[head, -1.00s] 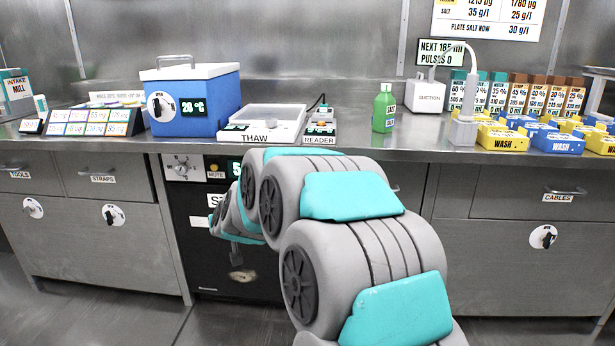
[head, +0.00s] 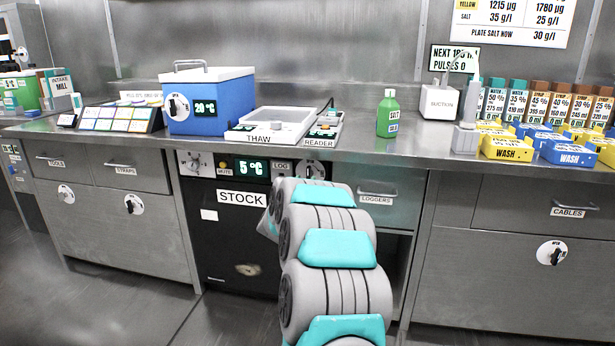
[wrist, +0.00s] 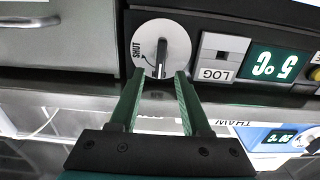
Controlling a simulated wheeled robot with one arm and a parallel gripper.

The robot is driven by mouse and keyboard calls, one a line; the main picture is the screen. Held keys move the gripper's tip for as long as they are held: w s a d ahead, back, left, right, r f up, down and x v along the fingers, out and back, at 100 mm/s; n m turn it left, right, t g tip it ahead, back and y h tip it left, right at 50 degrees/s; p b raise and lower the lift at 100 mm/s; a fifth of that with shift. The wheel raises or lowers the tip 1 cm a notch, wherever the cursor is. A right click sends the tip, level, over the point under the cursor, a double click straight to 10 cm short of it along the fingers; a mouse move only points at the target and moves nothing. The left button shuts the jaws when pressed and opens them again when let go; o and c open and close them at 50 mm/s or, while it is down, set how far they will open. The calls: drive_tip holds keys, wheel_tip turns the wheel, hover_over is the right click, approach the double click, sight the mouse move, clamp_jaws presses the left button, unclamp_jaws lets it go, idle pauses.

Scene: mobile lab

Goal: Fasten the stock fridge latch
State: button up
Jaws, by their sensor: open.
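The stock fridge (head: 225,245) has a black front with a STOCK label, and its door looks closed in the head view. Its latch is a round white dial (wrist: 176,35) with a dark lever (wrist: 161,55) and the word SHUT, beside the LOG button. The dial's top (head: 314,166) shows above my arm in the head view. In the wrist view my gripper (wrist: 160,74) is open, its two green fingers pointing at the dial. The lever's near end appears between the fingertips; I cannot tell whether they touch it. My arm hides the gripper in the head view.
The LOGGERS drawer (head: 377,196) is right of the dial. The worktop edge (head: 390,158) overhangs above. Floor at the left front is clear.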

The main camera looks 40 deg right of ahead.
drive_tip(key=x, duration=0.4)
drive_tip(key=shift+w+d, duration=0.25)
clamp_jaws()
drive_tip(key=shift+f, duration=0.1)
idle(0.3)
